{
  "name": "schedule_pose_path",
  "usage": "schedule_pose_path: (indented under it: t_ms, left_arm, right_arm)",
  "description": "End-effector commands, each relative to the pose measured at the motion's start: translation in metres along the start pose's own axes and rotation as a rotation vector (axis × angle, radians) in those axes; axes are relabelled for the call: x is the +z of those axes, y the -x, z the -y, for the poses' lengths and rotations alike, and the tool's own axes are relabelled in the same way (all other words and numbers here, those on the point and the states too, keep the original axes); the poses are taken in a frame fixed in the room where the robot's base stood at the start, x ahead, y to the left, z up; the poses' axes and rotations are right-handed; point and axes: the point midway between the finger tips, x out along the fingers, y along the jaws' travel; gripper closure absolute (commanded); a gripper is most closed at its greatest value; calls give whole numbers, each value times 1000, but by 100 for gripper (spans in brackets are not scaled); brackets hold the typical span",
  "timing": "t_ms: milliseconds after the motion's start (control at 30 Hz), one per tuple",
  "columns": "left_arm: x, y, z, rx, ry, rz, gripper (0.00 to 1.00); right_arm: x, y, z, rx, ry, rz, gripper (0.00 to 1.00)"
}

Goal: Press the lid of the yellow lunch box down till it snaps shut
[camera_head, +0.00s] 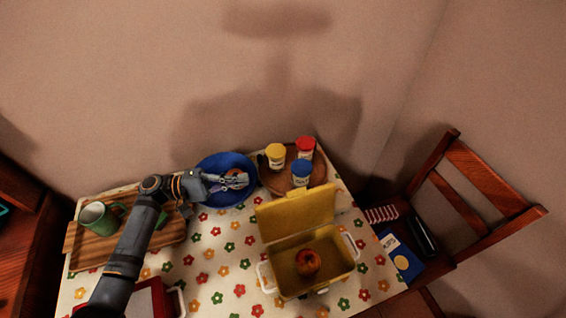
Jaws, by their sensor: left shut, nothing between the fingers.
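The yellow lunch box (285,285) stands on the flowered tablecloth, right of the table's middle. Its lid (297,213) stands raised at the back edge, so the box is open. A red-orange round fruit (307,262) lies inside. White clips or handles show at its left and right sides. My left gripper (240,181) is shut and empty, over the blue bowl (211,164) behind and left of the lunch box, apart from the lid. The gripper partly hides something orange in the bowl. My right gripper is not in view.
A round wooden tray (272,182) with yellow-, red- and blue-lidded jars stands behind the lid. A wooden tray (88,258) with a green mug (97,218) is at left. A red-and-white box (155,300) is at the front left. A chair (480,185) stands at right.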

Motion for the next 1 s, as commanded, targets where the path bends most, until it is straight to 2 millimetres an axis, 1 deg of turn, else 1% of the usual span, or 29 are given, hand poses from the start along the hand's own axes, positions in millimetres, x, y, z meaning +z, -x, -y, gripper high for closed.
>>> schedule_pose_path:
  t_ms: [167, 233, 333, 433, 600, 700, 800, 900, 1000]
  left_arm:
    - [1, -3, -2, 3, 0, 2, 100]
    - [1, -10, -3, 3, 0, 2, 100]
    - [1, -27, -5, 7, 0, 3, 100]
    - [2, -49, -6, 8, 0, 3, 100]
    - [2, -87, -6, 6, 1, 2, 100]
    - [4, -105, -6, 4, 1, 2, 100]
    - [22, -106, -5, 1, 3, 1, 100]
    - [32, -108, -4, 0, 1, 1, 100]
    - [38, -110, -2, -1, 1, 1, 100]
  right_arm:
    - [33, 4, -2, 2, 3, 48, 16]
    - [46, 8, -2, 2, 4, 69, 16]
    - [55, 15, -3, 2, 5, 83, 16]
    - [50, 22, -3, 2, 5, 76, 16]
    - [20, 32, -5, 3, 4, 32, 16]
    - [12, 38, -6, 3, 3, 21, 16]
    - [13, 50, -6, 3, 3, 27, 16]
    - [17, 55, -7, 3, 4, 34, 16]
    - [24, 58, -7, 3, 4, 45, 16]
